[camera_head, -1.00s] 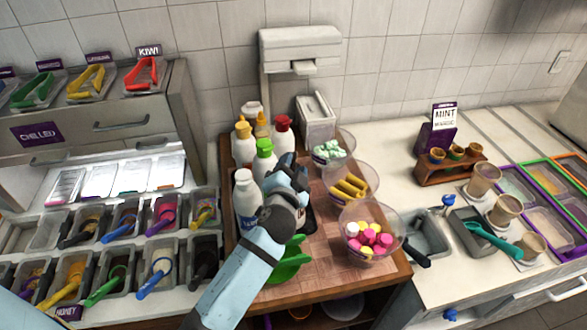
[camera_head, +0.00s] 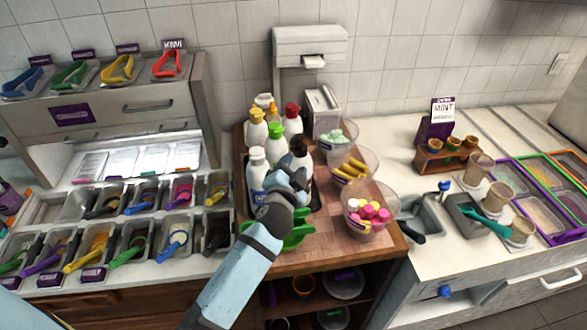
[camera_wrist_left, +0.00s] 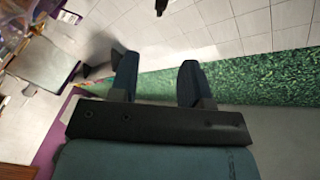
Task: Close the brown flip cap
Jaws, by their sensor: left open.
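A dark brown cap (camera_head: 298,147) tops a bottle in the cluster on the wooden cart; whether its lid is up or down is too small to tell. My left gripper (camera_head: 291,178) is in front of and just below it in the head view, covering the bottle's lower part. I cannot tell whether they touch. In the left wrist view the two dark fingers (camera_wrist_left: 158,82) are spread apart with nothing between them. That view does not clearly show the bottle. My right gripper is not in view.
Bottles with white, green (camera_head: 276,130), yellow and red (camera_head: 292,110) caps crowd around it. A green scoop (camera_head: 298,230) lies below my gripper. Clear bowls of toppings (camera_head: 370,212) stand on the right of the wooden top (camera_head: 330,250). Topping bins fill the left.

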